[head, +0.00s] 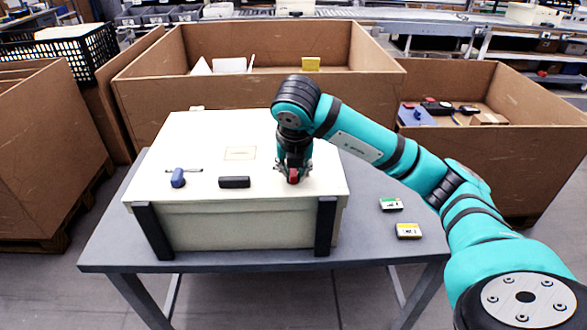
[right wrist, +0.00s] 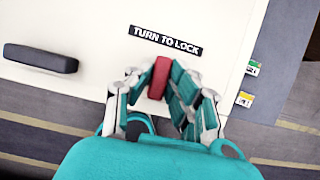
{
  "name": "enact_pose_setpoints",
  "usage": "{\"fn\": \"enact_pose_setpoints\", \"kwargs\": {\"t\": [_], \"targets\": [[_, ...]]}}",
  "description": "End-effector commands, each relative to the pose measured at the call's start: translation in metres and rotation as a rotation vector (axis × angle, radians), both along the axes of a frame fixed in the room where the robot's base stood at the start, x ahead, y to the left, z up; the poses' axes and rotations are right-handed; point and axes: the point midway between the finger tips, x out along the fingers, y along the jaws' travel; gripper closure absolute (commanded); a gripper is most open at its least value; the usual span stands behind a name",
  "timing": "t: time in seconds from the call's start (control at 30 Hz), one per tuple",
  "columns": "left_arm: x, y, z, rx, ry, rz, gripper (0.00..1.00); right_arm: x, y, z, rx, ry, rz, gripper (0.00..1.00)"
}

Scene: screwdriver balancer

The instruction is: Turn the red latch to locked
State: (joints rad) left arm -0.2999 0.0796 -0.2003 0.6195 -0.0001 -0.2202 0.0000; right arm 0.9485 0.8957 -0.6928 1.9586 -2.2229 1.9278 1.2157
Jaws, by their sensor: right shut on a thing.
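The red latch (right wrist: 159,78) sits on the top of a cream box, near its front right corner. In the right wrist view it lies slightly tilted, close to in line with my gripper's fingers. My right gripper (head: 292,174) points down over it and is shut on it; the fingers (right wrist: 158,90) stand on both sides of the latch. Part of the latch also shows in the head view (head: 293,176). A black label reading "TURN TO LOCK" (right wrist: 166,40) lies just beyond the latch. The cream box (head: 200,135) is closed. My left gripper is not in view.
Black brackets (head: 326,226) hold the box's front on the grey table (head: 110,245). Two small packs, green (head: 391,204) and yellow (head: 408,231), lie at right. Cardboard bins (head: 150,90) stand behind.

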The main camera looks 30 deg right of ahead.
Motion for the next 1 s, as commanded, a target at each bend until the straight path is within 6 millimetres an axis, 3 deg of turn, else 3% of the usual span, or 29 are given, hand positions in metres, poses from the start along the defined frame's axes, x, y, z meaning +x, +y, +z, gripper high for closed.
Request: {"fn": "enact_pose_setpoints", "kwargs": {"t": [0.5,0.53,0.7,1.0], "targets": [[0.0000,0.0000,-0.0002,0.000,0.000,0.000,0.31,0.0009,-0.0004,0.0015,0.001,-0.005,-0.024,1.00],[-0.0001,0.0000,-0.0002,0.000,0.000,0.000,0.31,0.0009,-0.0004,0.0015,0.001,-0.005,-0.024,0.81],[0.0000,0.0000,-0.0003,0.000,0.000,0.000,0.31,0.0005,-0.0003,0.0009,0.000,-0.003,-0.022,0.60],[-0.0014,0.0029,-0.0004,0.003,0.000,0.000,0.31,-0.0002,0.0005,0.0023,0.001,-0.002,-0.020,0.60]]}}
